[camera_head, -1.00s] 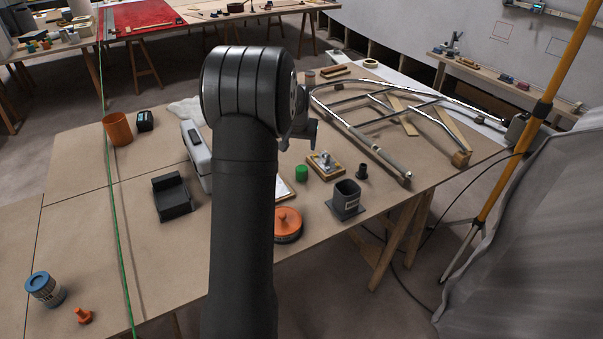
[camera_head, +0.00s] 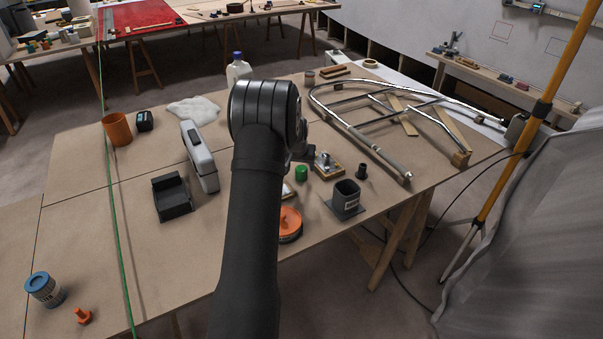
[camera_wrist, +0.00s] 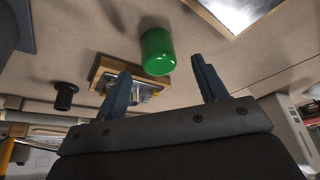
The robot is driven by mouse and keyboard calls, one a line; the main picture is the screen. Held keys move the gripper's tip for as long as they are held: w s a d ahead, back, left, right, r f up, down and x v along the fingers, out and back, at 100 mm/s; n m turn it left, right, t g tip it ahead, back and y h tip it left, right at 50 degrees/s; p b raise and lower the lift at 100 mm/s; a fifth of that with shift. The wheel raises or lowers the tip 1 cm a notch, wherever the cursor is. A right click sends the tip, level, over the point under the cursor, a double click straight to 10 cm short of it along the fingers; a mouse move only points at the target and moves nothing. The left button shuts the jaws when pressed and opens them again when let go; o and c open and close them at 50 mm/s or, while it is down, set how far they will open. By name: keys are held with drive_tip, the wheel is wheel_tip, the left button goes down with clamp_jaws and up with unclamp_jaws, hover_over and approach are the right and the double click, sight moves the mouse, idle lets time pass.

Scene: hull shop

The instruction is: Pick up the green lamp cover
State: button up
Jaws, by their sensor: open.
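The green lamp cover (camera_head: 301,173) is a small green cylinder standing on the brown table, just right of my arm in the head view. In the wrist view the lamp cover (camera_wrist: 157,52) shows whole, beyond and between the fingertips, apart from them. My gripper (camera_wrist: 162,82) is open and empty, its two dark fingers spread. In the head view my arm hides most of the gripper; only a small part shows beside the arm's end, close to the lamp cover.
A wooden-based metal fitting (camera_head: 327,164) stands close behind the lamp cover. A grey square cup (camera_head: 346,198) and a small black cylinder (camera_head: 361,171) are to its right. An orange-topped round tin (camera_head: 290,224) is in front. A metal tube frame (camera_head: 350,130) lies behind.

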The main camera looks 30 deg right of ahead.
sight(301, 169)
drive_tip(key=x, duration=0.5)
drive_tip(key=shift+s, duration=0.1)
drive_tip(key=shift+d, duration=0.1)
drive_tip(key=shift+c, duration=0.5)
drive_tip(key=c, duration=0.9)
